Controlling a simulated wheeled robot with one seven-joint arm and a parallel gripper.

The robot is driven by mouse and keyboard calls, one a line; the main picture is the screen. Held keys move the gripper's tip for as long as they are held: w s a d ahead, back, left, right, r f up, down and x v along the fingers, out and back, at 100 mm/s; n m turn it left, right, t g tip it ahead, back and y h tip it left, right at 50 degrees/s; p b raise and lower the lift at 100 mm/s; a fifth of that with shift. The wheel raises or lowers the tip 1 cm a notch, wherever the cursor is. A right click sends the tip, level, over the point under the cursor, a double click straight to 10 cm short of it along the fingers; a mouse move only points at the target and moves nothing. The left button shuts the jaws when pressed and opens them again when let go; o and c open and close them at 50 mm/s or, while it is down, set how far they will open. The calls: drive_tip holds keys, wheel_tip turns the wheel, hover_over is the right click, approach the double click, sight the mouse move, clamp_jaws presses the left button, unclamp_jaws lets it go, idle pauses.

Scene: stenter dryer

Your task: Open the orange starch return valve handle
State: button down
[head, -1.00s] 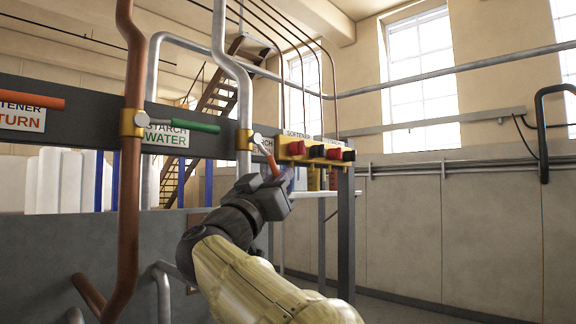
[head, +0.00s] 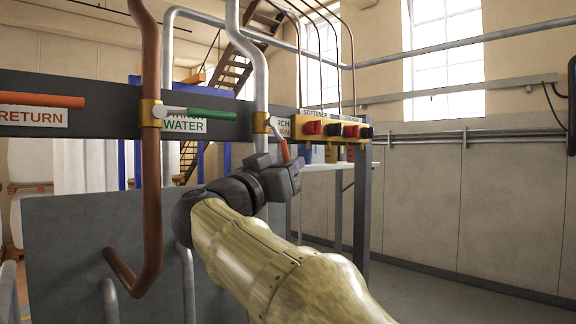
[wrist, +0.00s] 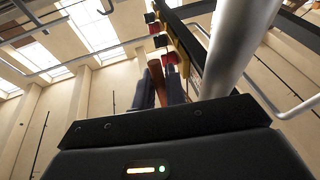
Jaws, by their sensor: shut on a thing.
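The orange starch return valve handle (head: 284,150) slants down and to the right from the brass valve collar (head: 261,122) on the grey pipe. Its sign behind is partly covered. My gripper (head: 289,168) is at the handle's lower end, shut on it. In the wrist view, the orange handle (wrist: 156,72) shows between the two dark fingers (wrist: 158,92); the grey pipe (wrist: 240,45) passes close on the right. The handle's tip is hidden by the gripper.
A yellow button box (head: 335,130) with red and black buttons is just right of the handle. A green handle (head: 211,114) on the copper pipe (head: 151,190) and another orange handle (head: 40,99) lie left along the dark rail. Open floor shows at right.

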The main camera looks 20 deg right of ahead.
drive_tip(key=c, duration=1.5)
unclamp_jaws()
drive_tip(key=shift+w, duration=0.15)
drive_tip(key=b+v, duration=0.7)
drive_tip(key=v, duration=1)
drive_tip(key=shift+a+f+b, duration=0.1)
drive_tip(key=shift+f+b, duration=0.05)
drive_tip(key=shift+b, duration=0.15)
